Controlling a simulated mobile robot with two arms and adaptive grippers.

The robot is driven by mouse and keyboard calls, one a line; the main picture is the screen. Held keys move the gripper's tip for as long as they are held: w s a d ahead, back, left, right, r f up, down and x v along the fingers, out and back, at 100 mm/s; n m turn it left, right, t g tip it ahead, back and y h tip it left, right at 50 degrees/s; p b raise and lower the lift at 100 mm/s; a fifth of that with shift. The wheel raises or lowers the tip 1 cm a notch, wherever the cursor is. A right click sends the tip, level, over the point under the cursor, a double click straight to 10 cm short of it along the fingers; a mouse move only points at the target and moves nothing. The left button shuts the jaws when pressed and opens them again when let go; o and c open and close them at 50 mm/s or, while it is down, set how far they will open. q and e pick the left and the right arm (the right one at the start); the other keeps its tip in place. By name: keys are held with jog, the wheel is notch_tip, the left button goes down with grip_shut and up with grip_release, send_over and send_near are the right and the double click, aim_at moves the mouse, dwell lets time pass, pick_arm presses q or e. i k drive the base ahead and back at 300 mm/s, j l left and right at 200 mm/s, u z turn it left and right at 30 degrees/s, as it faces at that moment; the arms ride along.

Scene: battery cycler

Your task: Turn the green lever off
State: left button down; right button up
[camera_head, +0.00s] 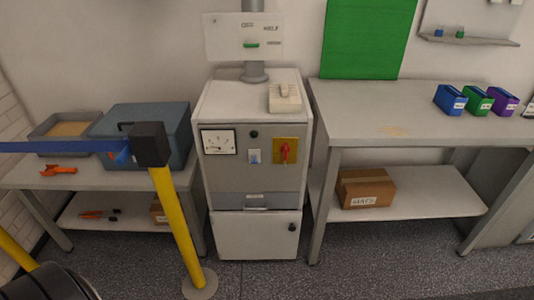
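A small green handle (251,44), which looks like the green lever, lies roughly level on the front of a white panel (217,43). The panel is mounted on a grey post above the cabinet (222,175). A red rotary handle (285,152) on a yellow plate (297,145) is on the cabinet front and points roughly upright. Neither of my grippers is in view.
A yellow post (178,225) with a blue belt (70,147) stands in front of the left bench. A beige device (284,98) sits on the cabinet. The right bench (400,108) holds blue, green and purple bins at its right. Floor before the cabinet looks clear.

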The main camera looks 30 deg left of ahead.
aim_at(246, 44)
jog(key=u, duration=1.35)
